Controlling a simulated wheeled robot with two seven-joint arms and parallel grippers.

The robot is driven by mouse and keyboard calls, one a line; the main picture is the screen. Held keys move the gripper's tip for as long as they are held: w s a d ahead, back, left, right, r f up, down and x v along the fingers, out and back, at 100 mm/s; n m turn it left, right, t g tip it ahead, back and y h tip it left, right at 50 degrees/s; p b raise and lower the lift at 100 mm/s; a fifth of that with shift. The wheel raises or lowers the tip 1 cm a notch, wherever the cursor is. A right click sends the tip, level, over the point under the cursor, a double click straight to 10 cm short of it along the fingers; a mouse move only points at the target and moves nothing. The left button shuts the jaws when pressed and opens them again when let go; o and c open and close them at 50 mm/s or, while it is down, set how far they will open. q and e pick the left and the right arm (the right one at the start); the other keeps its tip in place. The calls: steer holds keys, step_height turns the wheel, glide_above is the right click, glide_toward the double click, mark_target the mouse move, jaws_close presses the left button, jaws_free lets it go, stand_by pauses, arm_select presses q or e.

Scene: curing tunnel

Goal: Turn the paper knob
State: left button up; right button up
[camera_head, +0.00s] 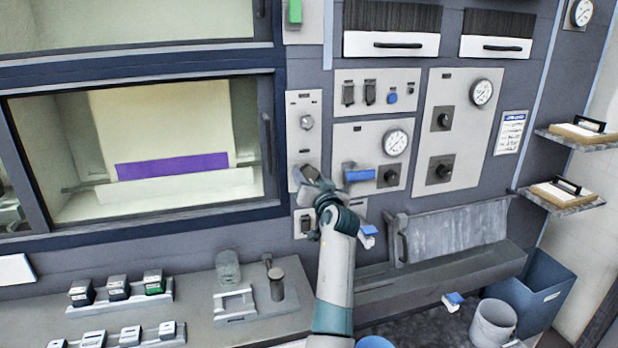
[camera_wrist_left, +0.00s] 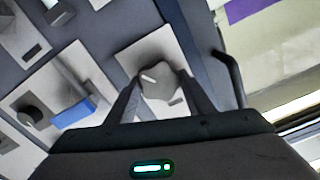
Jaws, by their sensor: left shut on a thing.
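The paper knob, a grey faceted knob (camera_wrist_left: 158,82) with a white mark, sits on a light panel in the left wrist view, between the two fingers. My left gripper (camera_head: 311,178) is shut on it at the lower part of the narrow light panel (camera_head: 296,108) beside the window. It also shows in the wrist view (camera_wrist_left: 161,90). In the head view the gripper mostly hides this knob. Another round knob (camera_head: 306,122) on the same panel stays clear above. My right gripper is not in view.
Right of the gripper are a blue handle (camera_head: 359,175), a gauge (camera_head: 396,142) and black knobs (camera_head: 443,170). A window with a dark frame and bar handle (camera_head: 267,143) is close on the left. A glass jar (camera_head: 228,266) and several small blocks stand on the ledge below.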

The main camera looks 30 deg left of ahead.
arm_select(q)
steer(key=m, duration=0.3)
steer(key=shift+p, duration=0.4)
steer(key=m+p, duration=0.1)
steer(key=m, duration=0.1)
steer(key=shift+m, duration=0.4)
steer(key=m+p, duration=0.2)
steer(key=m, duration=0.3)
steer(key=shift+p, duration=0.35)
steer(key=shift+m+p, duration=0.45)
steer(key=shift+m, duration=0.45)
steer(key=shift+f, duration=0.1)
steer(key=o, duration=1.1)
steer(key=shift+w, duration=0.1)
steer(key=shift+c, duration=0.2)
steer(key=shift+f, duration=0.1)
